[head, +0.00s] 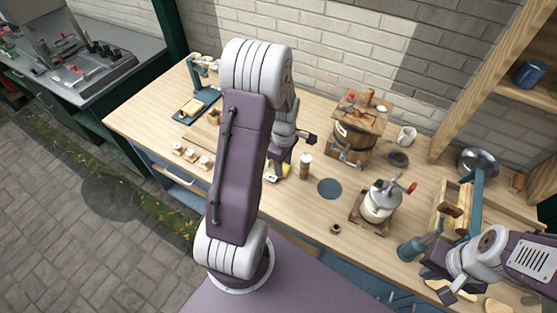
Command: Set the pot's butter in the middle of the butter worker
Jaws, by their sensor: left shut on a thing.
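My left gripper (284,168) is partly hidden behind my own forearm, low over the middle of the table. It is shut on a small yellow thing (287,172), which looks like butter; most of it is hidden. A pot with a crank and red handle (380,203) stands on a wooden base to the right. A wooden trough with a blue bar (446,207), which looks like the butter worker, stands further right. My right gripper (432,268) is at the lower right, close to a teal cone-shaped part (410,250); its fingers are unclear.
A dark round mat (329,188) and a small jar (305,166) are near my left gripper. A blue stand (198,104) is at the far left.

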